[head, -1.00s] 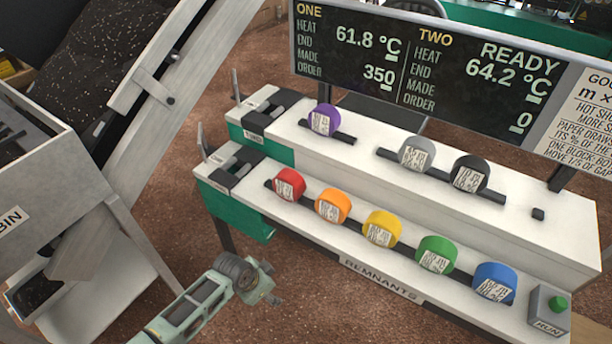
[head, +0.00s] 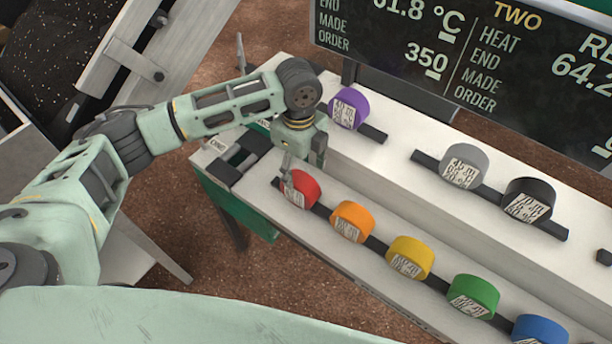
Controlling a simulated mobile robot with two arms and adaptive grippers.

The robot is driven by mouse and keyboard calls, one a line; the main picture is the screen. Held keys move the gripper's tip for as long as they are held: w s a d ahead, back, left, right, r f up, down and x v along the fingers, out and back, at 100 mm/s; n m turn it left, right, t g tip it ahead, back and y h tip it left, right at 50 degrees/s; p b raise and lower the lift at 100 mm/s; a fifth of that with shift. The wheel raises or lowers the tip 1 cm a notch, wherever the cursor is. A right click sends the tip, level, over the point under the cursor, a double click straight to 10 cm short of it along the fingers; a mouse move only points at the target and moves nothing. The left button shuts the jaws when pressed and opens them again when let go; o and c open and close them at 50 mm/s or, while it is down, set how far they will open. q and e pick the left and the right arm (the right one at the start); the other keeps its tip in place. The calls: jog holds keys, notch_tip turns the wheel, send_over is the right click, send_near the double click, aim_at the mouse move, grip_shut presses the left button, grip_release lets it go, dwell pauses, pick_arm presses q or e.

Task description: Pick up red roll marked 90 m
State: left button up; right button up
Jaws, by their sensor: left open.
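The red roll (head: 303,189) with a white printed label stands at the left end of the dark rail on the lower white shelf. The label print is too small to read. My left gripper (head: 289,183) points down at the red roll's left upper side, its fingers overlapping the roll in the head view. It is open; whether a finger touches the roll cannot be told. Part of the roll's top left is hidden by the gripper. My right gripper is not in view.
Orange (head: 352,221), yellow (head: 411,257), green (head: 473,296) and blue (head: 540,330) rolls continue along the same rail. Purple (head: 349,108), grey (head: 465,165) and black (head: 529,200) rolls stand on the upper step. A display board (head: 470,60) rises behind.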

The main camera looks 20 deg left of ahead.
aim_at(301, 186)
pick_arm(q)
jog(key=f, duration=0.2)
jog(key=s+f+p, duration=0.1)
jog(key=shift+f, duration=0.4)
notch_tip(301, 186, down, 3)
jog(key=shift+w+d+r, duration=0.1)
jog(key=shift+w+r, duration=0.05)
jog(key=shift+r, duration=0.05)
jog(key=shift+f, duration=0.3)
jog(key=c, duration=1.3)
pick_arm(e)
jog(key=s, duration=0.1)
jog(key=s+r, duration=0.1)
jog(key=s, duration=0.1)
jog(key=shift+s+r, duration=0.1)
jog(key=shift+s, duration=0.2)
